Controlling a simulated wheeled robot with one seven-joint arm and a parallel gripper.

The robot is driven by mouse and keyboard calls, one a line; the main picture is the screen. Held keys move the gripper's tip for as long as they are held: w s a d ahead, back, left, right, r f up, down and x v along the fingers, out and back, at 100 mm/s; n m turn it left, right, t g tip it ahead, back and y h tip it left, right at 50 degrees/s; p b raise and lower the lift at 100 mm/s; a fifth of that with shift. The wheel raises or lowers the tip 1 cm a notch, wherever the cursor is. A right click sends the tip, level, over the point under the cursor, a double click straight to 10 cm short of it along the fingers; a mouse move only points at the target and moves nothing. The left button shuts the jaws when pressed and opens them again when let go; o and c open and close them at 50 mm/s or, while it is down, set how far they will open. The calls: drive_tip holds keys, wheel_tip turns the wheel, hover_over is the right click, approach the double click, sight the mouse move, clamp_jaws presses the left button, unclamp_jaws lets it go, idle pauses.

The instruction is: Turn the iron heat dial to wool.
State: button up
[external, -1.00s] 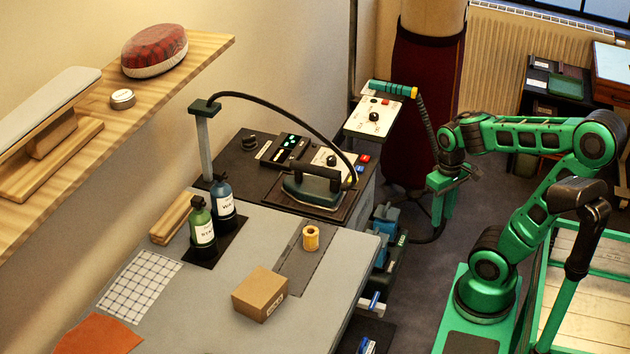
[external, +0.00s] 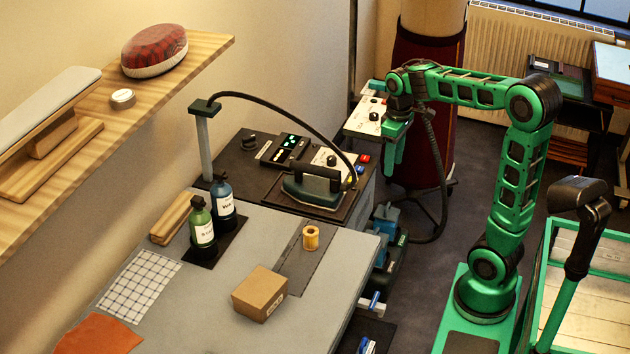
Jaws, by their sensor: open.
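The green and black iron (external: 314,187) rests on its dark pad on the black station (external: 228,163). Just behind it is a pale panel with a black dial (external: 331,160). Another dark knob (external: 249,141) stands at the station's back left. No dial's markings can be read, so I cannot tell which setting any dial points to. My gripper (external: 392,172) is open and points down, right of the iron station and in front of the white control box (external: 359,122). It appears apart from the dials and holds nothing visible.
A black hose arches over the iron from a grey post (external: 204,145). A panel with lit green marks (external: 288,147) and red and blue buttons flank the pale panel. Bottles (external: 222,204), a yellow spool (external: 311,238) and a cardboard box (external: 260,294) stand on the grey table (external: 215,297).

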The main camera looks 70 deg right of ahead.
drive_tip(key=w+d+n, duration=0.4)
drive_tip(key=w+d, duration=0.3)
drive_tip(key=w, duration=0.6)
drive_tip(key=n, duration=0.5)
approach(331, 157)
drive_tip(key=f, duration=0.8)
drive_tip(key=shift+a+f, duration=0.15)
drive_tip(key=shift+a, duration=0.05)
drive_tip(key=c, duration=1)
